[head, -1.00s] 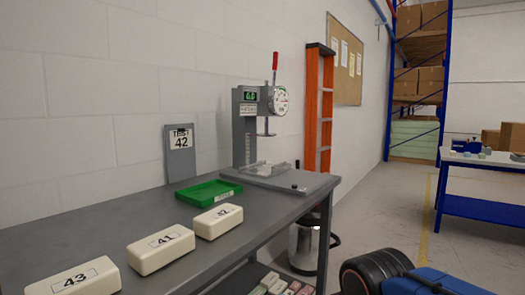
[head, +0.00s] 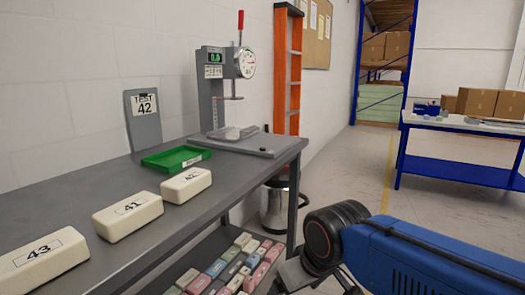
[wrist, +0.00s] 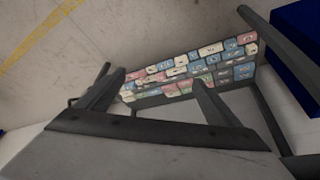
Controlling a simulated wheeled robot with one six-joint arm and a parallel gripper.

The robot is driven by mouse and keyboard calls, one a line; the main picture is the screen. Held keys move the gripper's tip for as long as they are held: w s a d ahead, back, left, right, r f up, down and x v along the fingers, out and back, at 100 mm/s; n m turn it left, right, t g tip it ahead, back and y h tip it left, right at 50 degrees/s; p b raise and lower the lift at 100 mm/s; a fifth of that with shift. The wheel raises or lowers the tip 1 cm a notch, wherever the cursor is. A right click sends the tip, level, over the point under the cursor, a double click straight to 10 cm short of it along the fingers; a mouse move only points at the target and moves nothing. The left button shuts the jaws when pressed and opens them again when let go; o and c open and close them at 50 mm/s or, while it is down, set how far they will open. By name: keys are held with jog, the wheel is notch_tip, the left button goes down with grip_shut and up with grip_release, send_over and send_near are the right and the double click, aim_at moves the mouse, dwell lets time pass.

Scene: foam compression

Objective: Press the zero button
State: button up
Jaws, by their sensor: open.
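The test press (head: 207,100) stands at the far end of the grey bench, with a lit green display (head: 215,58), a round dial (head: 246,63) and a red-handled lever (head: 240,22). A small panel with markings (head: 213,72) sits under the display. A small black knob (head: 263,150) is on the press's base plate. I cannot tell which of these is the zero button. My gripper (wrist: 152,78) is open and empty in the wrist view, its two dark fingers apart, with the lower shelf beyond them. My blue arm is at the lower right of the head view, well short of the press.
Foam blocks 43 (head: 40,258), 41 (head: 128,214) and 42 (head: 187,184) line the bench (head: 110,180). A green tray (head: 175,158) and a "TEST 42" board (head: 143,118) are near the press. Several coloured blocks (head: 222,265) fill the lower shelf. An orange ladder (head: 287,70) stands behind.

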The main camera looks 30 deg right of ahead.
grip_shut()
dwell(1.4)
